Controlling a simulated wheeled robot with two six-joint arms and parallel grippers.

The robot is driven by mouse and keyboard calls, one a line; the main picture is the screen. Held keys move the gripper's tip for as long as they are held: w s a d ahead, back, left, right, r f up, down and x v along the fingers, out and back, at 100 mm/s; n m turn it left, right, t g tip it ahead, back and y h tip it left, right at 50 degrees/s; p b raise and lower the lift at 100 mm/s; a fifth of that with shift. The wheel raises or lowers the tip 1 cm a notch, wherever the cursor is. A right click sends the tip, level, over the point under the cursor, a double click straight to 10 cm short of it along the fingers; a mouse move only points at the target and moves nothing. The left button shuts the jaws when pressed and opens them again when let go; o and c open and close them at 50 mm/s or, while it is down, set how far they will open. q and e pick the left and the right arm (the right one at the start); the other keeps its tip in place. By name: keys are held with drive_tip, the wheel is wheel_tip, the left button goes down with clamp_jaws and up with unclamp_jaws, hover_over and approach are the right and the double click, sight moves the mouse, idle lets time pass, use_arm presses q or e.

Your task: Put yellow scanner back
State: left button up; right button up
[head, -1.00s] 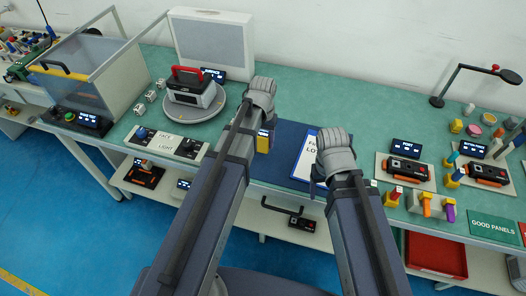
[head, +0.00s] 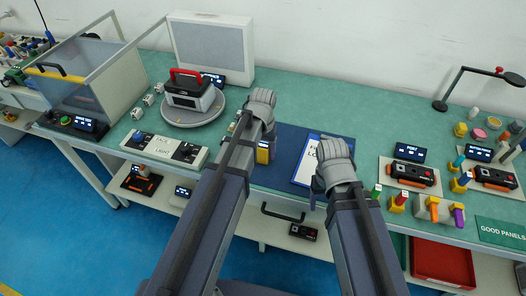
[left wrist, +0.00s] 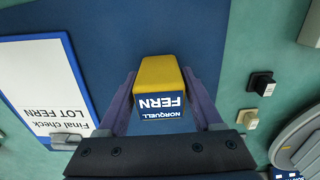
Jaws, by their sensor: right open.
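The yellow scanner (left wrist: 163,72), with a blue-and-white screen reading NORQUELL FERN, sits between the two fingers of my left gripper (left wrist: 160,85) in the left wrist view. The fingers press on its two sides. In the head view only a small part of the scanner (head: 263,155) shows below my left gripper (head: 262,135), over the blue mat (head: 286,143). My right gripper (head: 319,190) is open and empty at the mat's front right, by the Final check sheet (head: 307,172). Its fingers are mostly hidden by the hand.
A black device with a red handle (head: 188,86) stands on a round turntable (head: 190,118) at left. The FACE LIGHT panel (head: 165,147) is near the front edge. Two devices (head: 411,172) on pads and several coloured pegs stand at right. The back middle of the bench is clear.

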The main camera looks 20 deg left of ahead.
use_arm(q)
drive_tip(key=shift+o, duration=1.3)
drive_tip(key=shift+r, duration=0.15)
wheel_tip(320, 180, up, 12)
drive_tip(key=p, duration=1.2)
drive_tip(key=s+d+m+y, duration=0.1)
drive_tip(key=s+d+m, duration=0.2)
drive_tip(key=s+d, duration=0.7)
drive_tip(key=s, duration=0.4)
drive_tip(key=shift+s+d, duration=0.2)
drive_tip(key=shift+d, duration=0.05)
